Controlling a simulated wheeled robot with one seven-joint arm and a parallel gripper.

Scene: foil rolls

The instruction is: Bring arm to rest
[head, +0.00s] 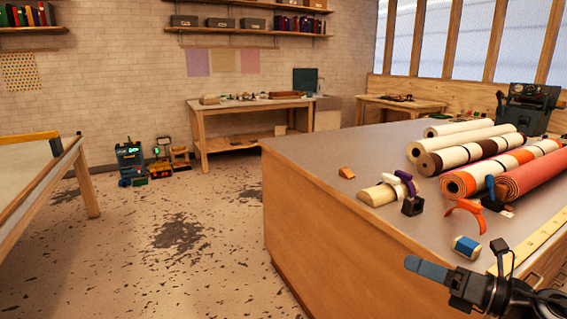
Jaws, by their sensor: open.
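My gripper (454,262) is at the lower right of the head view, by the near edge of the large workbench (335,160). It is open, with nothing visible between its fingers. My dark arm runs off the lower right corner, so most of it is out of view. Several rolls lie side by side on the bench, apart from my gripper: a cream roll (458,127), a cream roll with a brown band (465,153), an orange and cream striped roll (497,168) and a coral roll (530,175).
A yellow ruler (535,240) lies near my gripper. A dark machine (527,105) stands at the back right. The floor left of the bench is open.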

